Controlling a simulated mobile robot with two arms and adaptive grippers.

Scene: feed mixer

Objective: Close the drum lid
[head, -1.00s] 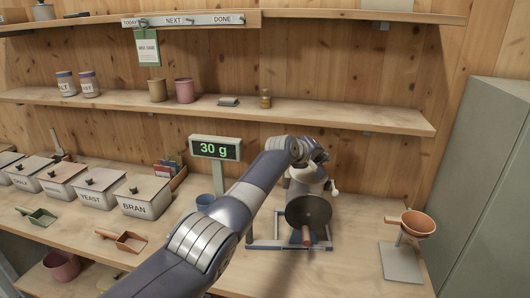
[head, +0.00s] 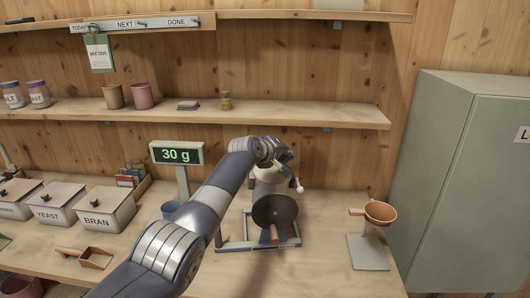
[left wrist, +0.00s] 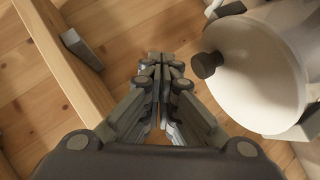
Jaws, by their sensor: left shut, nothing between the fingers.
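The mixer drum (head: 268,182) is pale and stands on a blue-grey frame (head: 232,245) on the bench. A dark round disc (head: 275,211) with a wooden handle (head: 274,235) is at its front. My left gripper (head: 285,158) is above the drum, partly hidden by my arm. In the left wrist view my left gripper (left wrist: 165,60) is shut and empty. Just right of its fingers is a white round surface (left wrist: 258,82) with a dark knob (left wrist: 206,65), apart from them. I cannot tell whether the lid is seated. My right gripper is out of view.
A scale display (head: 177,154) reading 30 g stands left of the drum. An orange funnel (head: 380,212) on a stand is at the right. Lidded bins (head: 106,210) and a scoop (head: 95,257) are at the left. A shelf (head: 240,113) runs behind; a grey cabinet (head: 460,190) is at the right.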

